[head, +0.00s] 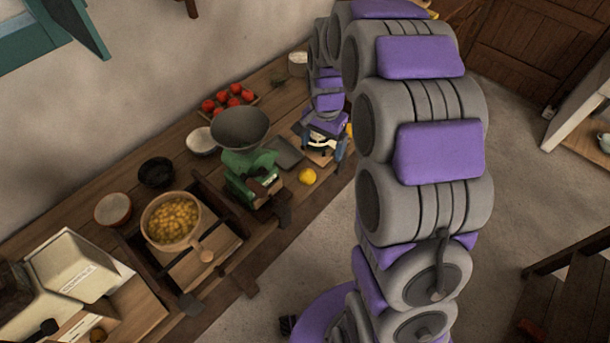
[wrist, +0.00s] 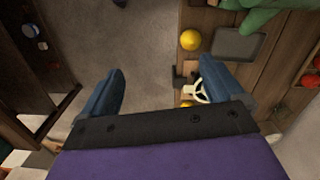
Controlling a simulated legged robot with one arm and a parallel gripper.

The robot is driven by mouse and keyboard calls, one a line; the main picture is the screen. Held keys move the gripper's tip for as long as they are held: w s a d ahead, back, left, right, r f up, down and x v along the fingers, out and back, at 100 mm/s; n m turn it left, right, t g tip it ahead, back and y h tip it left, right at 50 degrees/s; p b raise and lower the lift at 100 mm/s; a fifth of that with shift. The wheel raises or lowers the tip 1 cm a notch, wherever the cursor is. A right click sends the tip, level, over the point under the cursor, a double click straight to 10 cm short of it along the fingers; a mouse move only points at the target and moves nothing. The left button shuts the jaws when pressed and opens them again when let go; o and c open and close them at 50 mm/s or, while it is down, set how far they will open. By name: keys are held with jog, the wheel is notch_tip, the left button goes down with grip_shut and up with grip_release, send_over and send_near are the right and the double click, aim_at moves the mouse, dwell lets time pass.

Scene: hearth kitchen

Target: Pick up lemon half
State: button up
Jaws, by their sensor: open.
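A round yellow fruit (head: 307,176) lies near the front edge of the counter, beside the green machine. It also shows in the wrist view (wrist: 190,40), above my right finger and next to a grey tray. A second yellow piece (head: 350,129) is partly hidden behind my gripper in the head view; a small yellow patch (wrist: 186,104) also shows by the right finger in the wrist view. I cannot tell which is the lemon half. My gripper (head: 322,156) is open above the counter edge, pointing down. Its fingers (wrist: 160,66) hold nothing visible.
A green machine with a grey bowl (head: 240,127) stands left of the fruit, with a flat grey tray (head: 287,152) behind it. Red tomatoes (head: 227,98) sit in a tray at the back. A pan of yellow pieces (head: 171,219) stands further left. Open floor (wrist: 148,35) lies beside the counter.

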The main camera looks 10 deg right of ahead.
jog(key=w+d+f+m, duration=0.1)
jog(key=w+f, duration=0.4)
jog(key=m, duration=0.2)
send_over(307, 172)
notch_tip(307, 172, down, 8)
jog(key=f, duration=0.2)
jog(key=f+b, duration=0.1)
jog(key=f, duration=0.5)
jog(key=shift+s+a+b, duration=0.15)
jog(key=shift+a+b, duration=0.2)
jog(key=shift+b, duration=0.05)
jog(key=shift+w+d+f, duration=0.15)
jog(key=shift+w+f, duration=0.05)
jog(key=shift+f, duration=0.05)
jog(key=shift+d+f, duration=0.15)
jog(key=shift+f, duration=0.05)
notch_tip(307, 172, down, 4)
jog(key=shift+d+f+b, duration=0.1)
jog(key=shift+b, duration=0.5)
jog(key=shift+c, duration=0.2)
